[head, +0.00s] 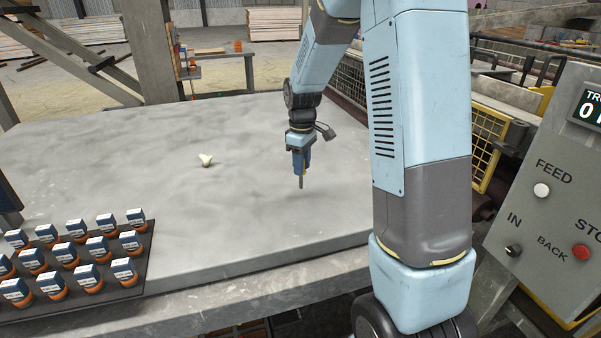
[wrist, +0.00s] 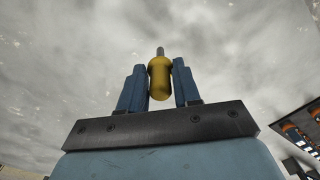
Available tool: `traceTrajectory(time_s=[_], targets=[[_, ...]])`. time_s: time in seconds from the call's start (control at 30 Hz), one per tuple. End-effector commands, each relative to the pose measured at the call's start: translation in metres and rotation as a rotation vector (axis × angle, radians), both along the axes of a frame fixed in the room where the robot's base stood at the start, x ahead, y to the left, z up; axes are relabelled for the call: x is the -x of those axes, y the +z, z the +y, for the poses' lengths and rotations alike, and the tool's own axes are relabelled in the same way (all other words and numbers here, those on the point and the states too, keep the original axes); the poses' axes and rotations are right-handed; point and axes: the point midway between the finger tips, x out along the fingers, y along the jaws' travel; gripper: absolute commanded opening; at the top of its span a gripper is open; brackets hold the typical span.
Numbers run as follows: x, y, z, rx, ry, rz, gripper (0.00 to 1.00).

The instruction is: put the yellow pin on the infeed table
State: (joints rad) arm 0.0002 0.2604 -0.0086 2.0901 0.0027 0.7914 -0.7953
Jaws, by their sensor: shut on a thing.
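The yellow pin (wrist: 160,78) sits between the two blue fingers of my gripper (wrist: 159,85) in the wrist view. It has a yellow body and a grey metal tip pointing away from the gripper. In the head view my gripper (head: 301,168) points down over the grey table top (head: 240,225), right of its middle, with the pin mostly hidden by the fingers. The gripper is shut on the pin. I cannot tell whether the pin's tip touches the surface. No label marks this grey table as the infeed table.
A small pale yellowish object (head: 205,160) lies on the table left of my gripper. A dark tray (head: 130,268) of several blue-and-orange items stands at the front left. A control panel (head: 555,200) with buttons is at the right. Much of the table is bare.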

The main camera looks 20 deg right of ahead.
Motion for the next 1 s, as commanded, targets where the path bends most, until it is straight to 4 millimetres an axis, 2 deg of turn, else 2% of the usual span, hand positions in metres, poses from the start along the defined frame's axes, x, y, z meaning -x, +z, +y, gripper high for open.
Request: traceTrajectory(time_s=[0.2, 0.57, 0.6, 0.83, 1.0], targets=[[0.001, -0.028, 0.000, 0.000, 0.000, 0.001, 0.00], [0.000, -0.031, 0.000, 0.000, -0.001, 0.000, 0.00], [0.000, -0.031, 0.000, 0.000, -0.001, 0.000, 0.35], [0.000, -0.031, 0.000, 0.000, -0.001, 0.000, 0.57], [0.000, -0.031, 0.000, 0.000, -0.001, 0.000, 0.58]])
